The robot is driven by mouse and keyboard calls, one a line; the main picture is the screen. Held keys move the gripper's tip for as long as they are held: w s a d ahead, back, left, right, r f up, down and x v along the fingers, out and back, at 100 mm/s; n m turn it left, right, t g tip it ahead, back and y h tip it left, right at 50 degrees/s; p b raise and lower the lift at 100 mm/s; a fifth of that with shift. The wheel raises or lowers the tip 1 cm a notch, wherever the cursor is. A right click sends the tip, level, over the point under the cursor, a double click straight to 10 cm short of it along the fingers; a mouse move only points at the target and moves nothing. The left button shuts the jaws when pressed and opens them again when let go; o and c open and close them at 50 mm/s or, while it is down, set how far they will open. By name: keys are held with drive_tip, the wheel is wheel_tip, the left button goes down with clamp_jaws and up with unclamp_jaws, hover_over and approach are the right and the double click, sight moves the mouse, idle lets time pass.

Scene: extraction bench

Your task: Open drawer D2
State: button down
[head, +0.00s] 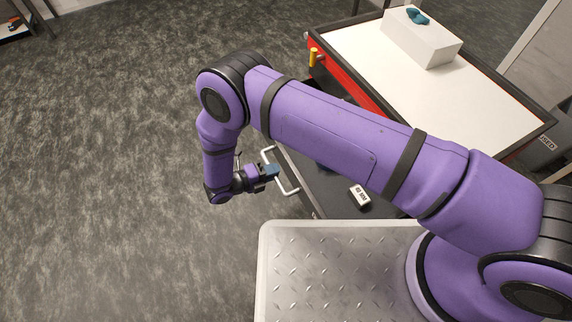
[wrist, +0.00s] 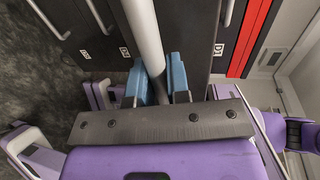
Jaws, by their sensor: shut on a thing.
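My gripper (head: 272,172) is shut on the pale bar handle (head: 290,185) of a drawer. In the wrist view, its blue fingers (wrist: 160,85) sit on either side of the handle (wrist: 146,35).
A small white box (head: 360,196) lies in the drawer. The cabinet's white top (head: 400,75) carries a white block (head: 425,42) with a blue object (head: 418,16). The floor (head: 120,180) at left is clear.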

drive_tip(key=shift+v, duration=0.8)
drive_tip(key=shift+f, duration=0.2)
drive_tip(key=c, duration=1.1)
unclamp_jaws()
drive_tip(key=v, duration=1.1)
drive_tip(key=shift+d, duration=0.1)
